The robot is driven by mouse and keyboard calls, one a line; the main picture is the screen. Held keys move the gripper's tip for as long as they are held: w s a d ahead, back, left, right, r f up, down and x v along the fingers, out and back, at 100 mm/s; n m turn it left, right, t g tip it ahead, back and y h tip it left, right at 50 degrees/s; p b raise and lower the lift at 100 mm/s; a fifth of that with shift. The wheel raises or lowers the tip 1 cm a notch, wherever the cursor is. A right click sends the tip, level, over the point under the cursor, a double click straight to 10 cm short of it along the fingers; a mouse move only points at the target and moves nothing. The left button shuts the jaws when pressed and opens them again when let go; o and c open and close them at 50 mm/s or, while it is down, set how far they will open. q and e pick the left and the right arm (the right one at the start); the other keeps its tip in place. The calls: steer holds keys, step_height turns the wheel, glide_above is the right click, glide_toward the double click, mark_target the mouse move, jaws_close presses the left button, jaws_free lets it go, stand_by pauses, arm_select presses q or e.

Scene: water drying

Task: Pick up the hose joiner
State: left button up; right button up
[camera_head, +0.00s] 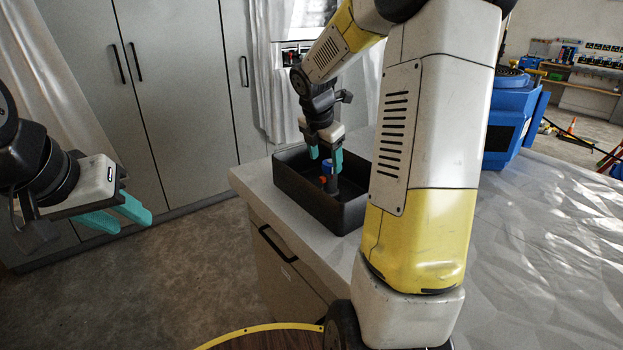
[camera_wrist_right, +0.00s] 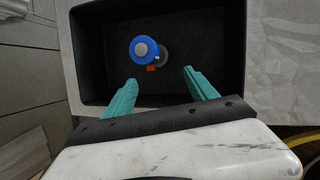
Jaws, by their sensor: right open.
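The hose joiner (camera_wrist_right: 146,49) stands inside a black bin, showing a blue ring with a grey centre and a small orange-red part at its side. In the head view the hose joiner (camera_head: 327,169) shows just below my right gripper, partly hidden by its fingers. My right gripper (camera_head: 325,158) points down over the bin; its teal fingers are open and empty. In the right wrist view the joiner lies a little beyond the fingertips (camera_wrist_right: 160,76), left of the middle between them. My left gripper (camera_head: 130,212) is off to the left, away from the counter, with its teal fingers apart.
The black bin (camera_head: 290,182) has raised walls and sits on the light counter (camera_head: 262,191) near its left corner. My right arm hides part of the bin and counter. A blue machine (camera_head: 508,120) stands further back on the right. Grey cabinets (camera_head: 180,90) line the back.

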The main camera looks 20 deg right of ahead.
mark_target(330, 180)
steer(key=w+f+n, duration=0.1)
steer(key=w+d+f+n, duration=0.2)
steer(key=shift+w+f+n, duration=0.3)
steer(key=shift+f, duration=0.05)
steer(key=x, duration=0.2)
steer(key=shift+w+d+f, duration=0.1)
steer(key=shift+f, duration=0.2)
steer(key=x, duration=0.5)
steer(key=shift+f, duration=0.15)
steer(key=c, duration=1.4)
